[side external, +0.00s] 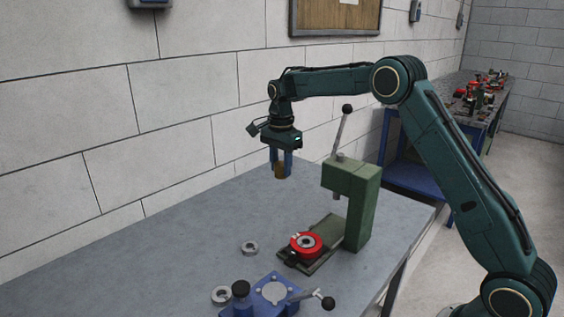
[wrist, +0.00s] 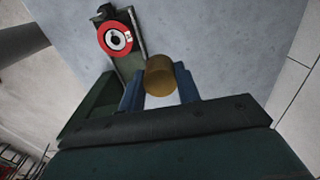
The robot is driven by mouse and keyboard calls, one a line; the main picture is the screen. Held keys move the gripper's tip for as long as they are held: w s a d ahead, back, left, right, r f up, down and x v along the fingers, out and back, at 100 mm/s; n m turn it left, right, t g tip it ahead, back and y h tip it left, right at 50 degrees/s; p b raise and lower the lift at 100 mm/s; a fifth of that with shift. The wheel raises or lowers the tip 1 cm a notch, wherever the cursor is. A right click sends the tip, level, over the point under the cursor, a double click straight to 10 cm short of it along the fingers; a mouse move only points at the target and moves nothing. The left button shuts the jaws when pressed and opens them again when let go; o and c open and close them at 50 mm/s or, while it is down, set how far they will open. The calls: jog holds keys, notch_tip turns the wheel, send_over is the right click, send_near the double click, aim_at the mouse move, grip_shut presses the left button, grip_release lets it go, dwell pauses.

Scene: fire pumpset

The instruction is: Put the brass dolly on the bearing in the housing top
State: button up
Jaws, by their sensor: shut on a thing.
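My gripper (side external: 281,166) is shut on the brass dolly (side external: 280,171) and holds it above the grey bench, behind and left of the green press. In the wrist view the dolly (wrist: 159,76) is a short brass cylinder between the blue fingers of my gripper (wrist: 160,88). The red housing (side external: 306,244) sits on the dark base plate of the press, with a pale ring showing in its top, which looks like the bearing (side external: 306,241). The housing also shows in the wrist view (wrist: 103,38), apart from the dolly.
The green arbor press (side external: 352,200) with its upright lever stands behind the housing. A loose metal ring (side external: 250,248) lies left of it, and another ring (side external: 221,295) is beside the blue fixture (side external: 270,294) at the front. The bench (side external: 190,235) is clear at the left.

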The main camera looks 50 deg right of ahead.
jog(key=s+a+r, duration=0.2)
jog(key=s+r, duration=0.2)
jog(key=s, duration=0.7)
notch_tip(320, 180, down, 15)
jog(key=shift+d+f, duration=0.15)
jog(key=shift+f, duration=0.05)
dwell(0.3)
jog(key=shift+f, duration=2.1)
jog(key=shift+f, duration=0.2)
jog(key=o, duration=1.2)
jog(key=shift+c, duration=0.2)
jog(key=shift+r, duration=0.1)
